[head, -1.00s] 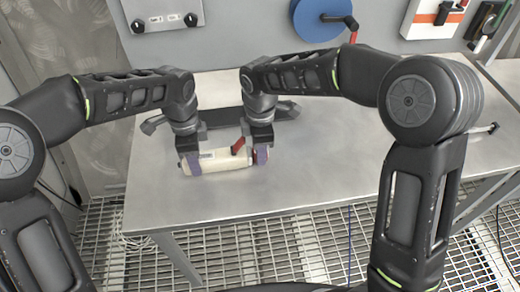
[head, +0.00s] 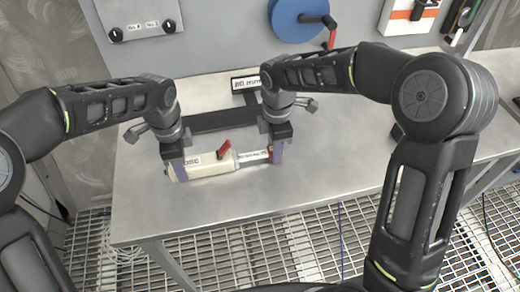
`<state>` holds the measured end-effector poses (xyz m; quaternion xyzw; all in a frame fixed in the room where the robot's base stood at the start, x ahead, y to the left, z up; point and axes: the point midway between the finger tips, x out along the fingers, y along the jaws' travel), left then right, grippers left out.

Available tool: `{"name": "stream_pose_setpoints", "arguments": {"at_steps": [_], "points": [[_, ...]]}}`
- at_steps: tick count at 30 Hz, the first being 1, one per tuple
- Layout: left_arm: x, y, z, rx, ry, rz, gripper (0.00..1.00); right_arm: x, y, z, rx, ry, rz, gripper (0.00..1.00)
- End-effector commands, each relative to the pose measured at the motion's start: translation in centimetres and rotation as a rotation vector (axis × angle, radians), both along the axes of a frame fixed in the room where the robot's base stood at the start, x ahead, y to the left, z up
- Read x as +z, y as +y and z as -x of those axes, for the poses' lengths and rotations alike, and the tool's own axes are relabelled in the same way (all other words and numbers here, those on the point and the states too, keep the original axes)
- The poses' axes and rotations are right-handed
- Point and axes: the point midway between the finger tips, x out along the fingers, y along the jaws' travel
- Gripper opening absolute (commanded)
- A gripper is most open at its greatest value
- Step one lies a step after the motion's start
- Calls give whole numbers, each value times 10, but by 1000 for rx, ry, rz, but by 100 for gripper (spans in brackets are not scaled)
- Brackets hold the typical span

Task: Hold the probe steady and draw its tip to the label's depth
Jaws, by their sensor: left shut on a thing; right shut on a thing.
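The probe (head: 207,168) has a cream body with dark lettering, partly covered, and a red lever (head: 224,150) on top. It lies roughly level, at or just above the table. My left gripper (head: 175,163) is shut on the body's left end. My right gripper (head: 277,155) is shut on the tip end at the right. A thin pale shaft with dark marks (head: 252,156) shows between the cream body and my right gripper; its marks are too small to read. A white label (head: 245,82) with a "mm" figure stands behind; its number is blurred.
The steel table (head: 330,170) is clear in front and to the right of the probe. A dark bar (head: 222,119) lies behind the probe. A blue reel (head: 297,20) with a red-handled crank and a panel with two knobs (head: 140,31) are on the back wall.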

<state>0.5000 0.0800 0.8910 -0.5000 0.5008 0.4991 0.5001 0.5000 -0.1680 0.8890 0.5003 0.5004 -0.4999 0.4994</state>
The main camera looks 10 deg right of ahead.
Motion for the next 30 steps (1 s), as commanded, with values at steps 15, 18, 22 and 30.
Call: {"name": "stream_pose_setpoints", "arguments": {"at_steps": [15,18,22,30], "points": [[0,2,0,2,2,-4,0,0,-1,0,0,0,2,52],[0,2,0,2,1,-3,0,0,-1,0,0,0,2,53],[0,1,0,1,1,-3,0,0,0,0,0,0,1,53],[0,1,0,1,1,-2,0,18,0,-1,0,-3,0,53]]}}
